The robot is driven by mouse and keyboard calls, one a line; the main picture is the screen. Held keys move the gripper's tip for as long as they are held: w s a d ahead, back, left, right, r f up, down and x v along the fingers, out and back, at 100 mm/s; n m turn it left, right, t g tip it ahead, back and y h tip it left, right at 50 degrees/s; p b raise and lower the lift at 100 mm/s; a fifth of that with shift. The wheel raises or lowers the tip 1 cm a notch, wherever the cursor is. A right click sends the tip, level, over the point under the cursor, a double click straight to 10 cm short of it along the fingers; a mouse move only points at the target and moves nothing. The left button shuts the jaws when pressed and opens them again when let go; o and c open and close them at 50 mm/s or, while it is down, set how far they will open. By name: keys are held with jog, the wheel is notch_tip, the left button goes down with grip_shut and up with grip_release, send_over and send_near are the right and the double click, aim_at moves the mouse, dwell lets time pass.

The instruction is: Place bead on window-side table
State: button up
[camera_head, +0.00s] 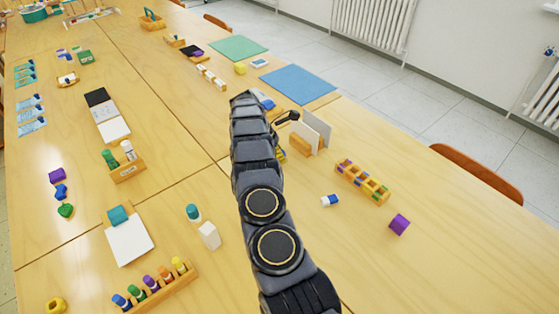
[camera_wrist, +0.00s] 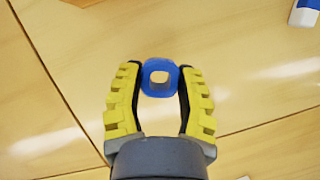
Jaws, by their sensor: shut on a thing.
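In the wrist view my gripper (camera_wrist: 160,76) is shut on a blue bead (camera_wrist: 160,92), a rounded ring with a hole through it. The yellow-padded fingers hold it from both sides. Pale wooden tabletop shows beneath, but the bead's height above it is unclear. In the head view my arm reaches over the joined wooden tables; I cannot make out the bead there. No window is visible. The table on the right (camera_head: 460,245) lies nearest the wall with the radiators.
On the right stand a wooden rack (camera_head: 362,182), a purple cube (camera_head: 399,224), a small blue-and-white block (camera_head: 330,200) and upright white panels (camera_head: 315,130). A blue mat (camera_head: 298,84) and green mat (camera_head: 238,47) lie farther back. The right table's front area is clear. An orange-brown chair (camera_head: 476,172) stands beside it.

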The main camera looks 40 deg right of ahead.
jog(key=shift+w+d+f, duration=0.1)
jog(key=shift+f, duration=1.65)
jog(key=shift+f, duration=0.1)
jog(key=o, duration=0.7)
jog(key=shift+o, duration=0.2)
jog(key=v, duration=1.2)
jog(key=s+a+r+m+y, duration=0.1)
jog(key=s+a+r+m, duration=0.2)
jog(key=s+a+r, duration=0.45)
jog(key=s+a+r+m+y, duration=0.2)
jog(key=s+a+r, duration=0.2)
jog(key=a+r, duration=0.6)
jog(key=s+a+m, duration=0.4)
jog(key=s+a, duration=0.1)
jog(key=s, duration=0.8)
jog(key=s+a+r+m+y, duration=0.1)
jog(key=s+a+m, duration=0.3)
jog(key=s, duration=1)
jog(key=shift+a+r+m, duration=0.25)
jog(key=shift+a+m, duration=0.05)
jog(key=shift+a, duration=0.55)
